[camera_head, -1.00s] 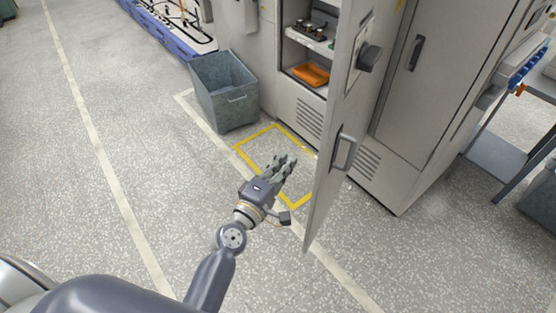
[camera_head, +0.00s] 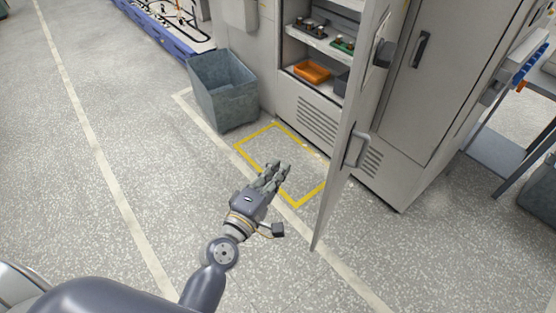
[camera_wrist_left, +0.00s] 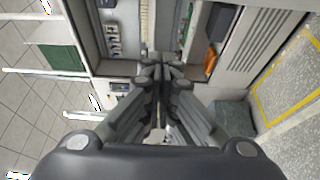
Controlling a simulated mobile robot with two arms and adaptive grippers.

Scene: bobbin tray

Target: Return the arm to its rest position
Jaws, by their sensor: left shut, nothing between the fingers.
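My left gripper (camera_head: 277,171) is in the middle of the head view, above the floor and the yellow marked square (camera_head: 297,203). It is shut and empty, and it is apart from the cabinet door. In the left wrist view its fingers (camera_wrist_left: 160,68) are together with nothing between them. My left arm comes in from the lower left. My right gripper is not in view.
The cabinet door (camera_head: 345,160) stands open to the right of my gripper. Behind it, shelves hold an orange tray (camera_head: 312,71). A grey bin (camera_head: 224,92) stands left of the cabinet. The floor (camera_head: 60,190) on the left is clear.

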